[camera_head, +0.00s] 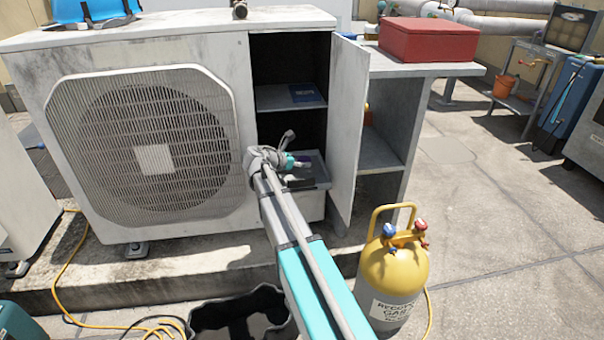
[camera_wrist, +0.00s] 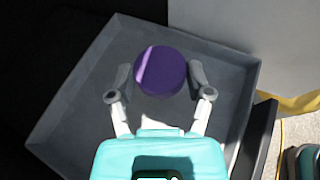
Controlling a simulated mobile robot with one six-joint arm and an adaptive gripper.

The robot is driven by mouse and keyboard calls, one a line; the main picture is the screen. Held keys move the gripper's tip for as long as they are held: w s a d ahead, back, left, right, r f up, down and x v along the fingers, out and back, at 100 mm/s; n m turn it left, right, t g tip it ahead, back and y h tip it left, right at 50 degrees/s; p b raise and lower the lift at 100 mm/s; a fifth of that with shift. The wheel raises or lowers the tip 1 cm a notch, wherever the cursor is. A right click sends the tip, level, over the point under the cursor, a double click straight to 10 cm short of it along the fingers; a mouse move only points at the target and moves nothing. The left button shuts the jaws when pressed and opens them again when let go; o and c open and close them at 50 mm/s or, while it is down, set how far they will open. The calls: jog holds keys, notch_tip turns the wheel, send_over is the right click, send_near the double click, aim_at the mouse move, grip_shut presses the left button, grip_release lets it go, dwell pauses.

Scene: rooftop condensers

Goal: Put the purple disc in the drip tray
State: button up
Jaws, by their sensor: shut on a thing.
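The purple disc (camera_wrist: 160,70) is between the two fingers of my gripper (camera_wrist: 160,75), which is shut on it. The grey, square drip tray (camera_wrist: 75,105) lies below the disc in the wrist view, and the disc appears inside its outline. I cannot tell whether the disc touches the tray floor. In the head view my gripper (camera_head: 297,162) reaches into the open condenser compartment at the tray (camera_head: 318,168). The disc is mostly hidden there by the gripper and wrist.
The condenser's open door (camera_head: 345,130) stands just right of my arm. A shelf (camera_head: 275,97) with a blue item (camera_head: 305,93) is above the tray. A yellow gas cylinder (camera_head: 393,270) and a black bin (camera_head: 240,315) stand in front. A red box (camera_head: 428,40) sits on the side bench.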

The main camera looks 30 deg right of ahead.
aim_at(311, 169)
dwell(0.3)
jog(key=shift+w+d+f+b, duration=0.25)
jog(key=shift+w+f+b, duration=0.2)
jog(key=shift+f+b, duration=1.55)
jog(key=shift+f, duration=0.05)
jog(key=shift+f, duration=0.15)
jog(key=o, duration=1.1)
jog(key=shift+r, duration=0.2)
